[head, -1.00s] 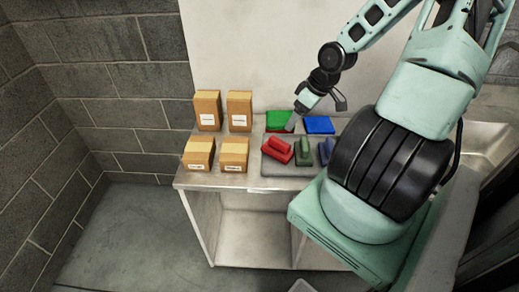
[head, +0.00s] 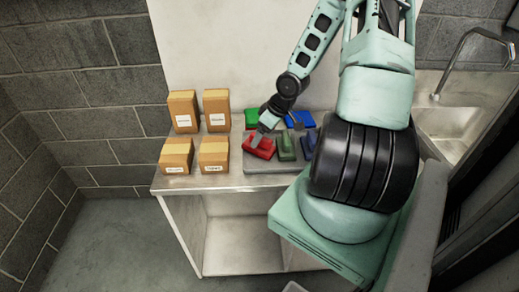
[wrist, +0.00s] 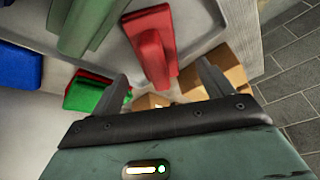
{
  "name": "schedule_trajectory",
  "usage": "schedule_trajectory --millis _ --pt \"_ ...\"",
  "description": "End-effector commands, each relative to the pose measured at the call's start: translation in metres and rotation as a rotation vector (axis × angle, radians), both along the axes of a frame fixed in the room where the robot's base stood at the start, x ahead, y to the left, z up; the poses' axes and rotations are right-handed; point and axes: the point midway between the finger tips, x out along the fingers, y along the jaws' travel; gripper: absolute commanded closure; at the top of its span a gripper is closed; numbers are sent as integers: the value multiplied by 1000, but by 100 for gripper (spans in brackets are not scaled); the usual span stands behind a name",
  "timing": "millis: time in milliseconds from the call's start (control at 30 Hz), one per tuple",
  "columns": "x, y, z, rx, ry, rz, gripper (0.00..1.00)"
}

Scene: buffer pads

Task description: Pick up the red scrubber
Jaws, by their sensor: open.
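The red scrubber (head: 257,151) lies at the left end of a grey tray (head: 262,167) on the metal table. In the wrist view the red scrubber (wrist: 152,42) is at top centre, its raised handle pointing down the picture toward the jaws. My gripper (head: 264,132) is over the tray at the scrubber, partly covering it in the head view. In the wrist view my gripper (wrist: 161,82) is open, one finger on each side of the scrubber's near end. I cannot tell whether the fingers touch it.
A green scrubber (head: 286,148) and a blue scrubber (head: 309,140) lie to the right on the tray. Green (head: 251,118) and blue (head: 300,119) pads lie behind. Several cardboard boxes (head: 214,154) stand on the left. A sink (head: 447,122) is at the right.

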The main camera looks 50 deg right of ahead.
Motion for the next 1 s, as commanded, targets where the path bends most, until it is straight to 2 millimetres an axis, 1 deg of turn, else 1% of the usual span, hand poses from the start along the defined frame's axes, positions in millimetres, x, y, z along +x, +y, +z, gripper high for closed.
schedule_trajectory --millis 167,400,500,800,867,900,1000 --pt "4 1 -10 -1 1 2 20" --pt "16 3 -41 0 2 2 20" --pt "19 4 -48 -1 1 2 20" --pt "20 4 -50 -1 0 0 20" --pt "20 4 -50 -1 0 0 37" --pt "20 4 -50 -1 0 0 48" --pt "20 4 -50 -1 0 0 72"
